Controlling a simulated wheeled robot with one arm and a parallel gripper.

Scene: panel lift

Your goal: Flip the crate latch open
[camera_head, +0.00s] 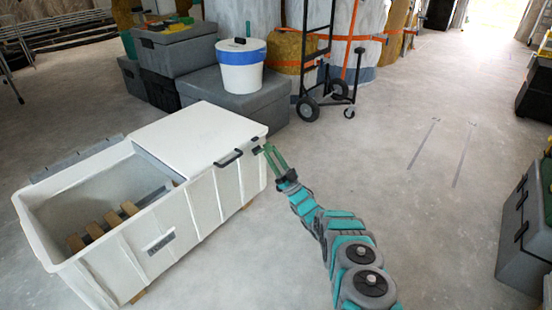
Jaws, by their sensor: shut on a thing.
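A large white crate (190,221) stands on the floor at the left. Its right part is covered by a flat white lid panel (201,132); its left part is open. A dark handle (229,159) sits on the lid's front edge. A small dark latch (257,150) is at the crate's right front corner. My gripper (269,149), with green fingers, reaches in from the right to this corner. Its fingertips are at the latch and shut on it. The fingers partly hide the latch, so its exact angle cannot be told.
Wooden slats (113,219) lie in the crate's open part. Grey storage boxes (240,101), a white bucket (241,66) and a hand truck (325,75) stand behind it. Grey cases (522,237) stand at the right edge. The floor between is clear.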

